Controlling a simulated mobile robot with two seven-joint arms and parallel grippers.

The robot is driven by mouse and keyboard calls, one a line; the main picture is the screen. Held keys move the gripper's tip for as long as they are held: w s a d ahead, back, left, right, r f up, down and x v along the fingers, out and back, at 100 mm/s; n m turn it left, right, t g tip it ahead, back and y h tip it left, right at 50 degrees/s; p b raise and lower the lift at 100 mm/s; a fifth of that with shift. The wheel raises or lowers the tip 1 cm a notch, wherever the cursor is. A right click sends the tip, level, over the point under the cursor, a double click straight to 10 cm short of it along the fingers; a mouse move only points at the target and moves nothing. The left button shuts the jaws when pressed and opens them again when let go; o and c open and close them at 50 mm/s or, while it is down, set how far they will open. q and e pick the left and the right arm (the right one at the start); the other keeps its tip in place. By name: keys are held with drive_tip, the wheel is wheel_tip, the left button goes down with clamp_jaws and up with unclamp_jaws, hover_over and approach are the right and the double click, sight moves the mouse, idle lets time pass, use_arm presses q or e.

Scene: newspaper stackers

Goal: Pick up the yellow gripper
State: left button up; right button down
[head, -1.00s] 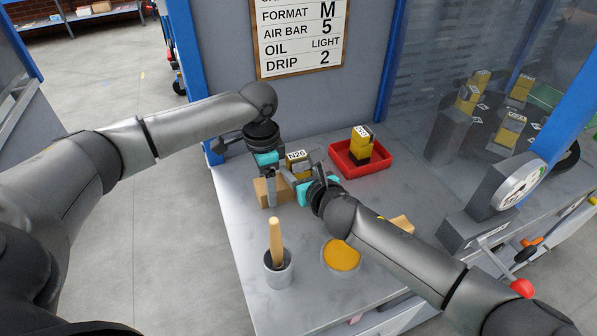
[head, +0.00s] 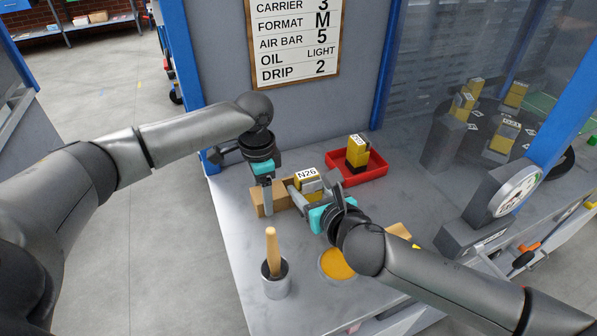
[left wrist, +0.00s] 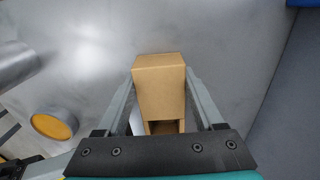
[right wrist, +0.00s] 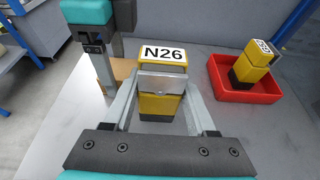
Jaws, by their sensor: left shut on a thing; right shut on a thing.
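The yellow gripper (head: 308,182) is a yellow and dark block with a white N26 label and a grey metal plate. My right gripper (head: 306,198) is shut on it, and the right wrist view shows the yellow gripper (right wrist: 162,56) upright between the fingers. I cannot tell whether its bottom touches anything. My left gripper (head: 267,200) is shut on a tan box-like holder (head: 286,197) on the bench. The left wrist view shows this holder (left wrist: 159,70) between the fingers, with an opening at its near end.
A red tray (head: 374,175) behind holds another yellow block (head: 357,152). A grey cup with a wooden-handled tool (head: 272,246) and a dish of amber material (head: 336,264) stand in front. A gauge (head: 517,188) is at the right. A settings board (head: 294,38) hangs behind.

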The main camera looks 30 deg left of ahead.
drive_tip(key=s+d, duration=0.7)
drive_tip(key=d, duration=0.1)
drive_tip(key=shift+s+d+r, duration=0.25)
drive_tip(key=shift+r, duration=0.05)
use_arm(q)
drive_tip(key=o, duration=1.3)
drive_tip(key=shift+o, duration=0.2)
wheel_tip(320, 180, up, 12)
